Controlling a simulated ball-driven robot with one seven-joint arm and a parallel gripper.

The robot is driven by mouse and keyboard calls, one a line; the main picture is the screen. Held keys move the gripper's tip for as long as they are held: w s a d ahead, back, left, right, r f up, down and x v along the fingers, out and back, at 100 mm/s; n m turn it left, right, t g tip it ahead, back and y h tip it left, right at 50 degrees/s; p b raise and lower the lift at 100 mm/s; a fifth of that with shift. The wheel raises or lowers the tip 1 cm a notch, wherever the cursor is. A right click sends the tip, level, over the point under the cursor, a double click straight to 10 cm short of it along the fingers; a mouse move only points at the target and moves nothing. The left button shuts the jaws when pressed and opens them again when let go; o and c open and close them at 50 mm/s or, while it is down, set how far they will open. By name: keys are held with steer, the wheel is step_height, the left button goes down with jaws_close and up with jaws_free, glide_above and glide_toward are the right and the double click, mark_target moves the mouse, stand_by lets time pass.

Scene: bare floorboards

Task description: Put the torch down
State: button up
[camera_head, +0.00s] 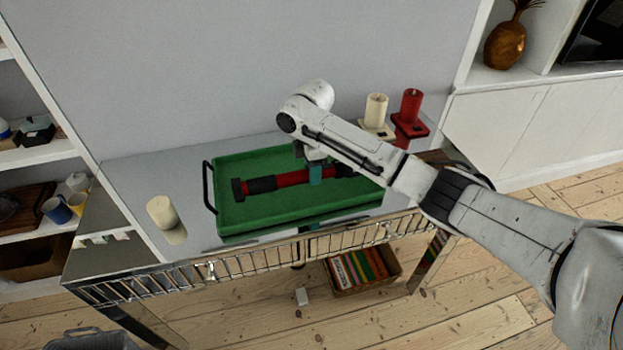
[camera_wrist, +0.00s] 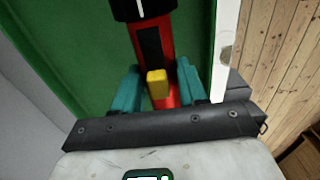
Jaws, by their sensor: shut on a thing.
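The torch (camera_head: 292,179) is a long red and black cylinder with a wider black head at its left end. It lies level within the outline of the green tray (camera_head: 240,218) on the console table. I cannot tell whether it touches the tray floor. My gripper (camera_head: 316,175) is over the torch's middle, its teal fingers closed on the red body. In the wrist view the fingers stand on either side of the red torch body (camera_wrist: 166,38), with a yellow switch between them. My arm hides part of the torch's right end.
A cream candle (camera_head: 161,211) stands left of the tray. Another cream candle (camera_head: 376,109) and a red candle (camera_head: 411,104) stand on holders behind it at right. The tray has a black handle (camera_head: 208,187). A box of colourful items (camera_head: 362,268) sits below the table.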

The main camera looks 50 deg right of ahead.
steer(key=shift+w+d+f, duration=0.2)
steer(key=shift+w+f, duration=0.1)
steer(key=shift+f, duration=0.1)
steer(key=shift+w+d+f, duration=0.1)
steer(key=shift+w+f, duration=0.05)
steer(key=shift+f, duration=1.55)
steer(key=shift+f, duration=0.1)
steer(key=o, duration=1.2)
steer(key=shift+o, duration=0.2)
